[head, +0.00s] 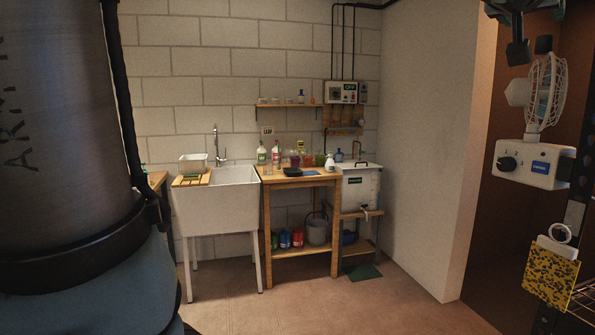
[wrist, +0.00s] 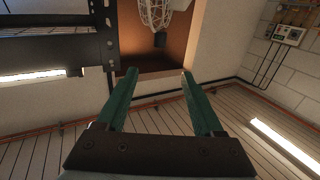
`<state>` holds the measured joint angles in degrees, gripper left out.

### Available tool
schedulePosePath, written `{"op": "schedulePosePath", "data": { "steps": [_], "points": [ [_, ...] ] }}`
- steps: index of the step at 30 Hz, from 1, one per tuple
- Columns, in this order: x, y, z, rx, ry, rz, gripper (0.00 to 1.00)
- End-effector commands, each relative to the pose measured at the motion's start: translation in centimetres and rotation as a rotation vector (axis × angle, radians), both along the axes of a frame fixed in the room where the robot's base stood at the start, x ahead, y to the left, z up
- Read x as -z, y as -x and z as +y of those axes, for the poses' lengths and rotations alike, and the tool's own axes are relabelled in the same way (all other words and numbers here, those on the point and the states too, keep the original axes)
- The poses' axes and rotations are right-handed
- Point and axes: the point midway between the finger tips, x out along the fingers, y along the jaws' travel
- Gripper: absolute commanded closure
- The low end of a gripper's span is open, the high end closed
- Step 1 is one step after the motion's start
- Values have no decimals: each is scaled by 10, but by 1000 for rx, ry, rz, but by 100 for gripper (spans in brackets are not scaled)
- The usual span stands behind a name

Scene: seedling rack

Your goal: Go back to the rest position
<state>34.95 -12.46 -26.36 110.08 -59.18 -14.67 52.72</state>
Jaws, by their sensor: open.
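My gripper (wrist: 155,92) shows in the wrist view with its two green fingers spread wide apart. It is open, and nothing is between the fingers. The slatted ceiling, a lit strip and the top of the walls show beyond it.
A white sink (head: 216,203) and a wooden bench (head: 303,181) with bottles stand by the far wall. A white fan (head: 545,95) on its control box and a yellow patterned card (head: 550,275) are close at right. The middle floor (head: 335,307) is clear.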

Motion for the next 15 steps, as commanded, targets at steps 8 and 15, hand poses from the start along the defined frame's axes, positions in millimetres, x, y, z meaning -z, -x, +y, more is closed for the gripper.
{"op": "schedulePosePath", "data": {
  "steps": [8, 15],
  "points": [
    [22, -19, 8, -16, -35, 29, 31],
    [58, -47, 23, -40, -90, 81, 31]
  ]
}}
